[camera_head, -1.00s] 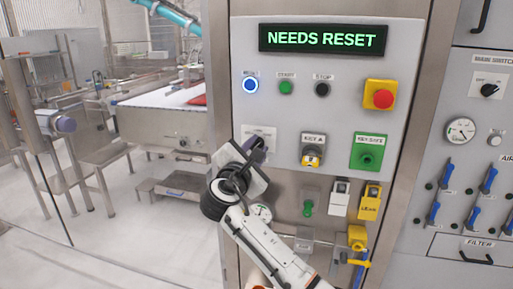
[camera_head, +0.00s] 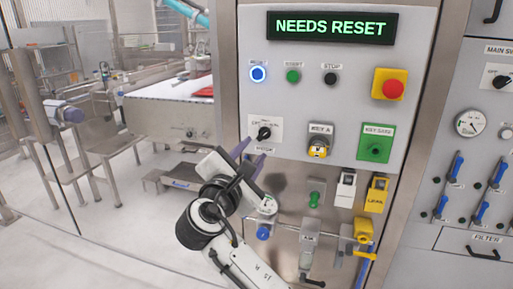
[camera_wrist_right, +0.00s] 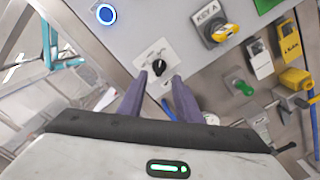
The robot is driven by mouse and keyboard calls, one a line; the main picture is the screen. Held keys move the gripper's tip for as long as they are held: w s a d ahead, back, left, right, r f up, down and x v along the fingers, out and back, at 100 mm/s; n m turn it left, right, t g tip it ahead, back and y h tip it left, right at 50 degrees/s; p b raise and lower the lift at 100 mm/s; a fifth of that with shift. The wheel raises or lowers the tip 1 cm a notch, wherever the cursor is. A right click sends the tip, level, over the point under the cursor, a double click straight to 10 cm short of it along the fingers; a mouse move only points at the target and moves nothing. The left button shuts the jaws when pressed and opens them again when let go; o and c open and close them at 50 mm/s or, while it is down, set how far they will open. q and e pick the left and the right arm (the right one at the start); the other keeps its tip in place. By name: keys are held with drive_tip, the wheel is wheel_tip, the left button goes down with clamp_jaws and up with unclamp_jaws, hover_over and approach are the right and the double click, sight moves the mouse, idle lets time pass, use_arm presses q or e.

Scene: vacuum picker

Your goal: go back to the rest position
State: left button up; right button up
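My right gripper (camera_head: 249,157) is in front of the control panel, just below and left of the black selector knob (camera_head: 264,133). In the right wrist view, its two purple fingers (camera_wrist_right: 159,82) are apart with nothing between them. The knob (camera_wrist_right: 159,67) shows just beyond the fingertips and looks clear of them. The display (camera_head: 331,26) reads NEEDS RESET in green. The blue button (camera_head: 258,74) at the panel's upper left is lit. My left gripper is not in view.
The panel also carries a red emergency button (camera_head: 392,89), a yellow key switch (camera_head: 319,147) and a green key-safe block (camera_head: 376,143). Valves and a pipe with a yellow handle (camera_head: 364,230) are below. Open floor (camera_head: 110,235) lies to the left.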

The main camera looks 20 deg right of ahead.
drive_tip(key=shift+s+a, duration=0.15)
drive_tip(key=shift+s, duration=0.05)
drive_tip(key=s+d+f+m+g+y, duration=0.25)
drive_tip(key=s+f, duration=0.25)
drive_tip(key=f, duration=0.4)
drive_tip(key=s+d+f+m+g+y, duration=0.1)
drive_tip(key=s+f+m+g, duration=0.15)
drive_tip(key=s+f, duration=0.4)
drive_tip(key=s+d+f+m+g+y, duration=0.2)
drive_tip(key=s+f+m, duration=0.15)
drive_tip(key=f, duration=0.65)
drive_tip(key=s+f+m+g+y, duration=0.2)
drive_tip(key=s+f+m, duration=0.25)
drive_tip(key=s, duration=0.75)
drive_tip(key=s+f+m+g+y, duration=0.25)
drive_tip(key=s+f+m, duration=0.2)
drive_tip(key=s, duration=0.75)
drive_tip(key=w+a+f+t+y, duration=0.1)
drive_tip(key=w+a+f+t, duration=0.1)
drive_tip(key=f, duration=0.3)
drive_tip(key=w+a+f+t+y, duration=0.1)
drive_tip(key=w+a+f+t, duration=0.1)
drive_tip(key=f, duration=0.4)
drive_tip(key=shift+w+a+t, duration=0.2)
drive_tip(key=shift+a+t, duration=0.1)
drive_tip(key=shift+t, duration=0.25)
